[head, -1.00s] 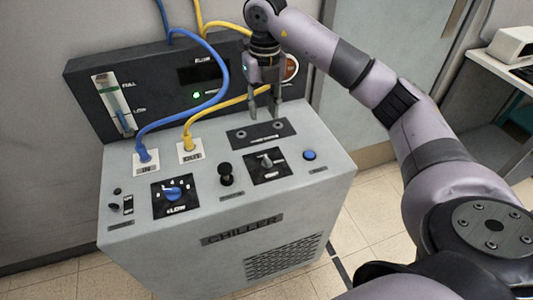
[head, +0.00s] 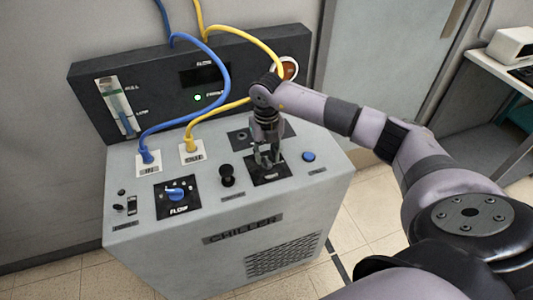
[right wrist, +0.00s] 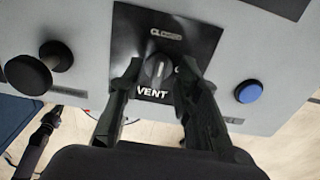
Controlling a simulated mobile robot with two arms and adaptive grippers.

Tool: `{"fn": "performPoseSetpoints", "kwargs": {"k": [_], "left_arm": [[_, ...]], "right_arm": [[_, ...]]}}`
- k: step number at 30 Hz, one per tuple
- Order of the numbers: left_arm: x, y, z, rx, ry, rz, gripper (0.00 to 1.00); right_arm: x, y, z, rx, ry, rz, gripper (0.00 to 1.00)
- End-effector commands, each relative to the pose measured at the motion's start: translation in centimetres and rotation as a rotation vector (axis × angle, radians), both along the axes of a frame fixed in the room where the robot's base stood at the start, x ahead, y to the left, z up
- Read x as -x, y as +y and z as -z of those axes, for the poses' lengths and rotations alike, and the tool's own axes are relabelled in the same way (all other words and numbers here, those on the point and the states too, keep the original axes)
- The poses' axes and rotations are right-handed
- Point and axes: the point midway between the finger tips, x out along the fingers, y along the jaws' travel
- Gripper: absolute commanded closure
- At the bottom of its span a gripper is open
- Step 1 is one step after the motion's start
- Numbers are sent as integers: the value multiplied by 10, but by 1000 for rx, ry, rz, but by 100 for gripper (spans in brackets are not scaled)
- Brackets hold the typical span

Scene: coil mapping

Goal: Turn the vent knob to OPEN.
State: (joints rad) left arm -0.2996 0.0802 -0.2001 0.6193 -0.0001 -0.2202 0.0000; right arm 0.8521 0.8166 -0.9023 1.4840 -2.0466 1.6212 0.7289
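The vent knob (right wrist: 158,68) is a small dark grey knob with a light pointer line on a black plate (right wrist: 125,35) lettered CLOSED and VENT. The pointer line stands roughly upright in the right wrist view, towards the word CLOSED. The word OPEN does not show. My right gripper (right wrist: 160,68) is low over the plate, with one finger on each side of the knob and visible gaps between. In the head view my right gripper (head: 267,157) points down at the vent plate (head: 268,175) and hides most of the knob.
On the chiller's top (head: 215,215) are a black knob (head: 227,174) left of the vent plate, a blue button (head: 308,156) right of it, and a blue flow knob (head: 176,194). Blue (head: 226,75) and yellow (head: 240,103) hoses arch behind my right gripper.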

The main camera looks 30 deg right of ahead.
Motion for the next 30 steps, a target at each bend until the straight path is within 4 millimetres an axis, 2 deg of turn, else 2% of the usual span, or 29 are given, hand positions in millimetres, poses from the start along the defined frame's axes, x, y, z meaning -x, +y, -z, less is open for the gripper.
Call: {"fn": "performPoseSetpoints", "kwargs": {"k": [4, 12, 25, 30], "left_arm": [[0, 0, -1, 0, 0, 0, 100], [0, 0, -1, 0, 0, 0, 100], [0, 0, -1, 0, -1, 0, 100], [0, 0, -1, 0, -1, 0, 100]], "right_arm": [[0, 0, 8, -1, 1, -1, 69], [0, 0, 9, -1, 0, -1, 70], [0, 0, 8, -1, 0, -1, 98], [0, 0, 8, -1, 0, -1, 100]]}}
